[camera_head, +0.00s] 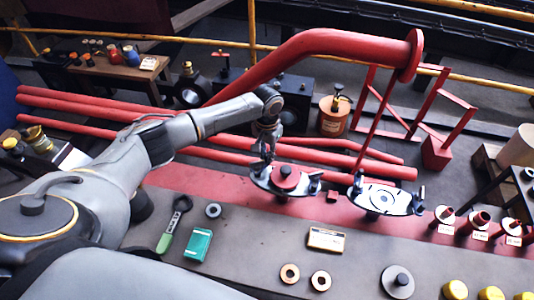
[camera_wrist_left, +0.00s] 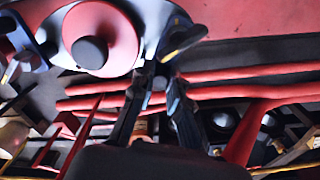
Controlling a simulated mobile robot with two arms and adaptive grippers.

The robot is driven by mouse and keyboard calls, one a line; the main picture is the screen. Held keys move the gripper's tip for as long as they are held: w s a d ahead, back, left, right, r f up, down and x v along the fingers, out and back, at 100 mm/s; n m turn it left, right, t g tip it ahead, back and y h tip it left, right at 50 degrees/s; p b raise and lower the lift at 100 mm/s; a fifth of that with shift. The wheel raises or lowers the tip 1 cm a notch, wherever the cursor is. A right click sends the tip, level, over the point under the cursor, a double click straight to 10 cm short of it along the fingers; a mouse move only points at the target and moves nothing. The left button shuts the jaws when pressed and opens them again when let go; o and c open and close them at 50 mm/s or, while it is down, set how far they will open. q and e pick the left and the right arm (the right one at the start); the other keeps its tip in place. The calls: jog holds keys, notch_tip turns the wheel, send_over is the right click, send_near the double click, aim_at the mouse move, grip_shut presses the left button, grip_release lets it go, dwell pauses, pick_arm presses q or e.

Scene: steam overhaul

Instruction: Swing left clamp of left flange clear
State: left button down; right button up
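The left flange (camera_head: 268,184) is a pale oval plate with a red disc (camera_head: 287,177) and dark knob on it. In the left wrist view the red disc (camera_wrist_left: 118,28) fills the upper left. My left gripper (camera_head: 267,157) is at the flange's left end, where the left clamp is mostly hidden. In the left wrist view a dark clamp handle with a yellowish end (camera_wrist_left: 185,42) lies just beyond the tips of my left gripper (camera_wrist_left: 157,82). The fingers are close together; whether they grip the clamp is unclear. A second clamp (camera_head: 314,184) stands at the right end. My right gripper is out of view.
A second flange (camera_head: 381,198) with a pale ring lies to the right. The grey bench front holds a green-handled tool (camera_head: 172,228), a green box (camera_head: 198,245), a label plate (camera_head: 326,239) and rings. Red pipes (camera_head: 230,157) run behind the flange; a large red pipe (camera_head: 300,48) rises further back.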

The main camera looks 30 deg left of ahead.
pick_arm(q)
jog(key=shift+a+r+n+p, duration=0.1)
jog(key=shift+r+n+p, duration=0.15)
jog(key=shift+p, duration=0.45)
jog(key=n+p, duration=0.1)
jog(key=p, duration=0.1)
jog(key=a+n+p, duration=0.1)
jog(key=n+p, duration=0.1)
jog(key=shift+a+n, duration=0.1)
jog(key=shift+n, duration=0.15)
jog(key=shift+a+f+n+p, duration=0.1)
jog(key=shift+a+n+p, duration=0.2)
jog(key=shift+n+p, duration=0.35)
jog(key=shift+a+f+n+p, duration=0.1)
jog(key=shift+a+n+p, duration=0.15)
jog(key=shift+n+p, duration=0.4)
jog(key=c, duration=1.3)
grip_release()
notch_tip(320, 180, up, 12)
